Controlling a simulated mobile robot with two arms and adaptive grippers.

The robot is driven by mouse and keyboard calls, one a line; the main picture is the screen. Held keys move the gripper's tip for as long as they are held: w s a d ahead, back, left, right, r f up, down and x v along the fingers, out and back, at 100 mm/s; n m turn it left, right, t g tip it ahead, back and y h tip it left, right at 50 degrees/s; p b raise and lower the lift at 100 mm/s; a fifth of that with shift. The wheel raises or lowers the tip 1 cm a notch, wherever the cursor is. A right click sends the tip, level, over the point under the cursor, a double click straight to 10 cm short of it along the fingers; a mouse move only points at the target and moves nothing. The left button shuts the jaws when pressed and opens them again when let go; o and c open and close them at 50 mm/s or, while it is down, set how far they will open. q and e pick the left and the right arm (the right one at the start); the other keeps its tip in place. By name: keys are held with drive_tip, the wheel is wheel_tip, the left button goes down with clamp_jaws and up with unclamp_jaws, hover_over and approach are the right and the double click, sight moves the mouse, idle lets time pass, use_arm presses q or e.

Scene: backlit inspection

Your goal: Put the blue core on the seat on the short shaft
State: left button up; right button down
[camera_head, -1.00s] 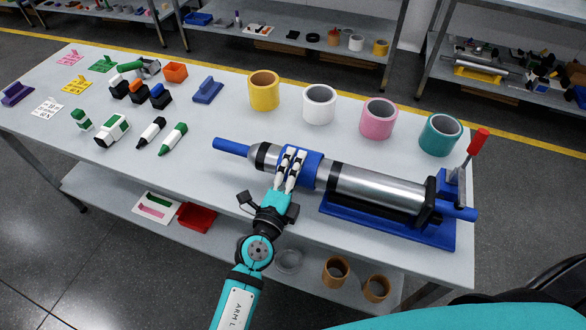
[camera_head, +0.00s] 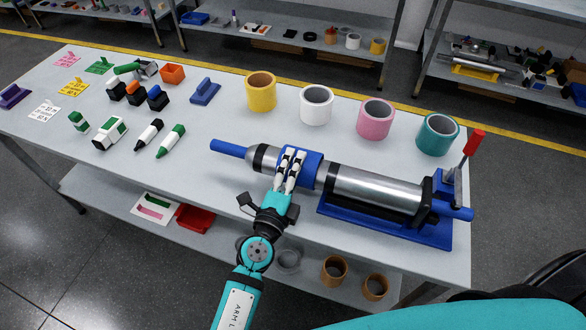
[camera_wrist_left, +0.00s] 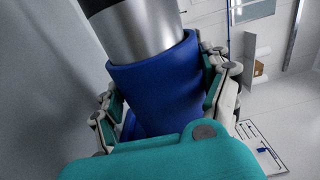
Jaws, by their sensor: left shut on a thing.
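The blue core (camera_head: 313,167) is a short blue sleeve around the silver shaft (camera_head: 370,191), between its tapered left part and the long silver cylinder. My left gripper (camera_head: 291,158) is shut on the core, its white fingers across the near side and top. In the left wrist view the core (camera_wrist_left: 155,90) sits between the fingers, with the silver shaft (camera_wrist_left: 135,30) coming out of its far end. The shaft lies sideways on a blue stand (camera_head: 385,224) at its right. I cannot pick out the seat; the core may hide part of it. My right gripper is not in view.
A red-handled lever (camera_head: 473,143) stands at the stand's right end. Yellow (camera_head: 261,92), white (camera_head: 316,105), pink (camera_head: 376,120) and teal (camera_head: 437,135) rolls stand behind the shaft. Small blocks and markers lie at the left. Bare table (camera_head: 195,185) shows at the front left.

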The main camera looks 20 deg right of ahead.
sight(230, 149)
use_arm(q)
drive_tip(key=shift+s+d+r, duration=0.4)
drive_tip(key=shift+s+d, duration=0.05)
drive_tip(key=shift+d, duration=0.3)
drive_tip(key=shift+s+d, duration=0.8)
drive_tip(key=shift+d, duration=0.25)
drive_tip(key=shift+s+d, duration=0.1)
drive_tip(key=shift+d+f, duration=0.1)
drive_tip(key=shift+f, duration=0.1)
drive_tip(key=shift+w+a, duration=0.55)
drive_tip(key=shift+a, duration=0.2)
drive_tip(key=shift+w+a+r+p, duration=0.15)
drive_tip(key=shift+w+a, duration=0.4)
drive_tip(key=shift+a, duration=0.1)
drive_tip(key=shift+w+a+r+p, duration=0.15)
drive_tip(key=shift+w+a, duration=0.35)
drive_tip(key=shift+a, duration=0.1)
drive_tip(key=shift+w+a, duration=1.5)
drive_tip(key=shift+a, duration=0.55)
drive_tip(key=shift+w+a, duration=1.45)
drive_tip(key=shift+a, duration=0.6)
drive_tip(key=shift+w+a, duration=1.5)
drive_tip(key=shift+a, duration=0.55)
drive_tip(key=shift+w+a+f+b, duration=0.1)
drive_tip(key=shift+w+a+b, duration=0.2)
drive_tip(key=shift+a, duration=0.15)
